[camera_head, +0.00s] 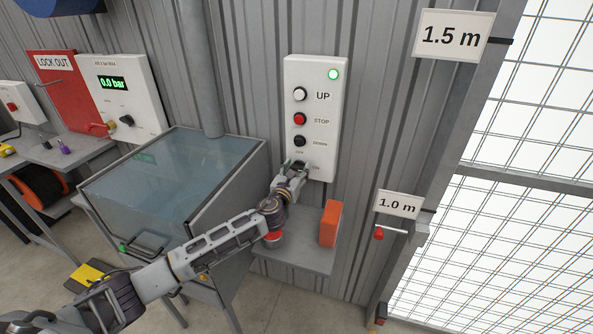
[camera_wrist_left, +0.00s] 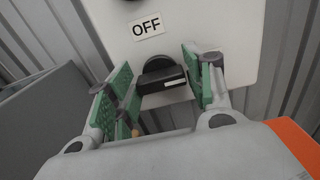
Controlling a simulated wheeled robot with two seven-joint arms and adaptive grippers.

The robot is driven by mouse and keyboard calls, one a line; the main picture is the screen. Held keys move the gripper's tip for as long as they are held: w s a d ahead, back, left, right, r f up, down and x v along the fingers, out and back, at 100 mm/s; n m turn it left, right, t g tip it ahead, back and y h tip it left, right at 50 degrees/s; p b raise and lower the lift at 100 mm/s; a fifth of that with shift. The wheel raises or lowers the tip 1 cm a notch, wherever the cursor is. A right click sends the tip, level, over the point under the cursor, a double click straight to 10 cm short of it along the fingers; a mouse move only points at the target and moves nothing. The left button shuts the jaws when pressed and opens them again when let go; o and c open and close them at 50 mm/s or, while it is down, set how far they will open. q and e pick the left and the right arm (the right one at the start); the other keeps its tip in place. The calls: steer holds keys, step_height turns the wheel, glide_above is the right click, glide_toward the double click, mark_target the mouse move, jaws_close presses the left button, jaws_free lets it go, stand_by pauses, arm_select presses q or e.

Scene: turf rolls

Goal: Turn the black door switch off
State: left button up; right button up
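The black door switch (camera_wrist_left: 160,76) is a rotary knob on the lower part of the white control panel (camera_head: 326,130). In the left wrist view its bar handle lies nearly level, with a white mark toward its right end. The OFF label (camera_wrist_left: 147,26) is just above it. My left gripper (camera_head: 291,168) is open in front of the panel's lower part. In the left wrist view its green-padded fingers (camera_wrist_left: 158,72) stand on both sides of the knob, apart from it as far as I can tell. In the head view the gripper mostly hides the switch. My right gripper is not in view.
The panel also has UP, STOP and DOWN buttons (camera_head: 300,118) and a lit green lamp (camera_head: 333,74). Below is a grey shelf (camera_head: 300,258) with an orange block (camera_head: 331,223). A glass-topped cabinet (camera_head: 165,180) stands left, a mesh gate (camera_head: 520,200) right.

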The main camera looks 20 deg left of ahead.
arm_select(q)
steer(key=c, duration=0.5)
steer(key=shift+n, duration=0.5)
steer(key=n, duration=0.2)
steer(key=shift+f+n+b, duration=0.1)
steer(key=shift+n+b, duration=0.2)
steer(key=shift+n, duration=0.1)
steer(key=n, duration=0.4)
steer(key=shift+a+b, duration=0.1)
steer(key=shift+b, duration=0.2)
steer(key=n, duration=0.5)
steer(key=shift+f+n+b, duration=0.1)
steer(key=shift+n+b, duration=0.3)
steer(key=n, duration=0.4)
steer(key=shift+a+f, duration=0.1)
steer(key=shift+n, duration=0.3)
